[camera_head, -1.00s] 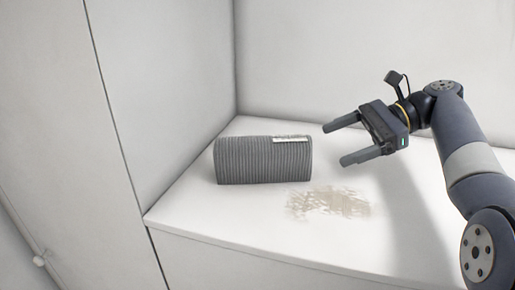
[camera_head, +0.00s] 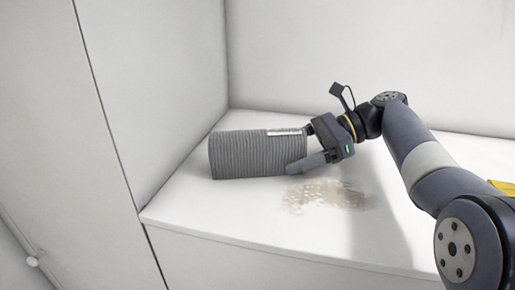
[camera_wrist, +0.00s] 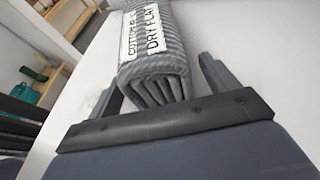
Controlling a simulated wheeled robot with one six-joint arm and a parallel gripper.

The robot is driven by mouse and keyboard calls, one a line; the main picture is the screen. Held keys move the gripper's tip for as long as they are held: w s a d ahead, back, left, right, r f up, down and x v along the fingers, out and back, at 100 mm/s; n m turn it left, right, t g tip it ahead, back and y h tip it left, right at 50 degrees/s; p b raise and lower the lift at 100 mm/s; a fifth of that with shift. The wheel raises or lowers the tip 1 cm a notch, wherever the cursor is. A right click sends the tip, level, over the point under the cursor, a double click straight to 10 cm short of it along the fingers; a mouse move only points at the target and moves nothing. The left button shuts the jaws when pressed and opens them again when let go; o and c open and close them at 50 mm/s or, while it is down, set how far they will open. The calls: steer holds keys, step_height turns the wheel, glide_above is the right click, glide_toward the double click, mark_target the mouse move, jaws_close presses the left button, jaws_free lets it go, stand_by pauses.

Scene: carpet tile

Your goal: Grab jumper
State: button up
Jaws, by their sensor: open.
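The jumper (camera_head: 247,155) is a grey ribbed folded bundle lying on the white shelf (camera_head: 240,212). A white label is on its top edge. In the wrist view the jumper (camera_wrist: 165,72) shows its folded layers at the near end, and the label (camera_wrist: 142,32) reads "COTTON" and "DRY FLAT". My gripper (camera_head: 303,150) is at the jumper's right end. Its fingers are open, one on each side of that end; in the wrist view (camera_wrist: 162,88) the jumper's end lies between them, with a gap visible on the right side.
White walls stand behind and to the left of the shelf. A pale brownish patch (camera_head: 328,194) marks the shelf in front of my gripper. A yellow item (camera_head: 502,187) shows at the right edge. The wrist view shows a teal item (camera_wrist: 34,73) at far left.

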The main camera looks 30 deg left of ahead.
steer(key=shift+x, duration=0.8)
steer(key=shift+c, duration=0.3)
steer(key=c, duration=1.2)
